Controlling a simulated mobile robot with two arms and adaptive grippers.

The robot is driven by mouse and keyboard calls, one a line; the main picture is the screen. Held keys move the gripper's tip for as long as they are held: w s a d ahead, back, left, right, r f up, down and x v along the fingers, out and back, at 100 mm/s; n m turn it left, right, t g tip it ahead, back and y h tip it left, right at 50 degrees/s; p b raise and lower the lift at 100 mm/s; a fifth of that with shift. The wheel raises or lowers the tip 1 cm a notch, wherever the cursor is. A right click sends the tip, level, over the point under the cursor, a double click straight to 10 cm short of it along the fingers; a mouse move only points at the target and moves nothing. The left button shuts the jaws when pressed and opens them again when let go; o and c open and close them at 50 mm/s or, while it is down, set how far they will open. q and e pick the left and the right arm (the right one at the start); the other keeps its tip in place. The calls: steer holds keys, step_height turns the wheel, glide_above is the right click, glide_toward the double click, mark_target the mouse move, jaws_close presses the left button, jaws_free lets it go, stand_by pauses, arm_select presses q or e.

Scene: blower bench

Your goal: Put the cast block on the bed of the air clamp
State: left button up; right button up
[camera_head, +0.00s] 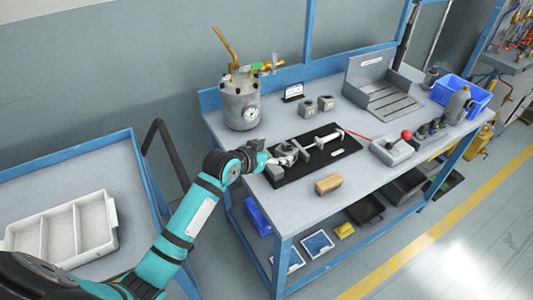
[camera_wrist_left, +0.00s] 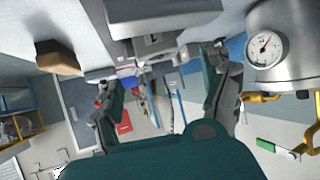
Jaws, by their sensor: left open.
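The air clamp (camera_head: 323,138) lies on a black base plate (camera_head: 340,154) on the bench, with a light cylinder and rod along it. My left gripper (camera_head: 290,156) is over the plate's left part, at the grey clamp parts. In the left wrist view its fingers (camera_wrist_left: 165,105) are spread, with a grey metal body (camera_wrist_left: 160,42) just beyond the tips. I cannot tell whether that body is the clamp or the cast block. Two small grey blocks with dark tops, a left one (camera_head: 308,108) and a right one (camera_head: 326,103), stand behind the plate; either may be the cast block. My right gripper is not seen.
A tan block (camera_head: 328,184) lies at the bench's front edge. A grey tank with a gauge (camera_head: 241,104) stands at the back left. A grey slotted fixture (camera_head: 385,90), a blue bin (camera_head: 466,92) and a red-knobbed valve box (camera_head: 392,151) stand to the right.

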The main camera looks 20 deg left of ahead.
arm_select(q)
steer(key=v, duration=0.3)
steer(key=shift+s+r, duration=0.2)
steer(key=shift+s, duration=0.15)
stand_by(0.5)
stand_by(0.6)
